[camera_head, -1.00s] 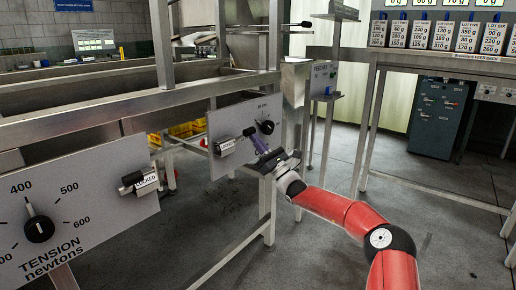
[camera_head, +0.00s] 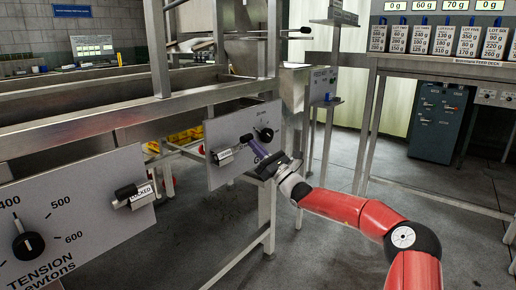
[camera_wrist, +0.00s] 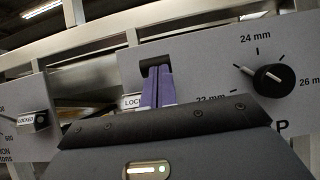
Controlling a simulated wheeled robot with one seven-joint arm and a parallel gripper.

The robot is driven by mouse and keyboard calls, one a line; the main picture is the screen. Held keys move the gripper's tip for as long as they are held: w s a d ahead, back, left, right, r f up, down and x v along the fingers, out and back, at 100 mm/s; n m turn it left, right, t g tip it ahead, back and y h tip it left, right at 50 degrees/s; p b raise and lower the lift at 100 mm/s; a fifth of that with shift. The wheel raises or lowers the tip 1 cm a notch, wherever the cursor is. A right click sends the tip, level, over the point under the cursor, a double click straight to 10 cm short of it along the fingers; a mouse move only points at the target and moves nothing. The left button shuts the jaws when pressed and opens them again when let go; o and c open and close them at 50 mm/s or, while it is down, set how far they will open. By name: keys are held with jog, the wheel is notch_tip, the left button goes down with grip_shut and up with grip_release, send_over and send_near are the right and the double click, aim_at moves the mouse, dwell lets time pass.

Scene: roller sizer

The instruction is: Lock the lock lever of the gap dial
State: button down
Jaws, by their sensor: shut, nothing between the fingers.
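The gap dial's grey panel (camera_head: 222,176) is mid-left in the head view. Left of the knob is the lock lever, with a black end (camera_head: 246,138), also in the wrist view (camera_wrist: 154,68). A white label (camera_wrist: 131,102), partly hidden, shows "LOC" beside it. My gripper (camera_head: 254,146) is shut and empty. Its purple fingers (camera_wrist: 157,88) are just at or below the lever's black end; I cannot tell whether they touch it.
The tension panel (camera_head: 95,225) with its own lever (camera_head: 127,192), labelled LOCKED, is at left. Metal frame legs (camera_head: 268,200) stand behind the gap panel. Open floor (camera_head: 330,255) lies around my arm.

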jog(key=shift+a+r, duration=0.2)
jog(key=shift+r, duration=0.9)
notch_tip(320, 180, down, 6)
jog(key=b, duration=0.3)
jog(key=s+d+r, duration=0.5)
jog(key=d, duration=0.2)
jog(key=shift+s+d+r, duration=0.15)
jog(key=shift+s+d, duration=0.25)
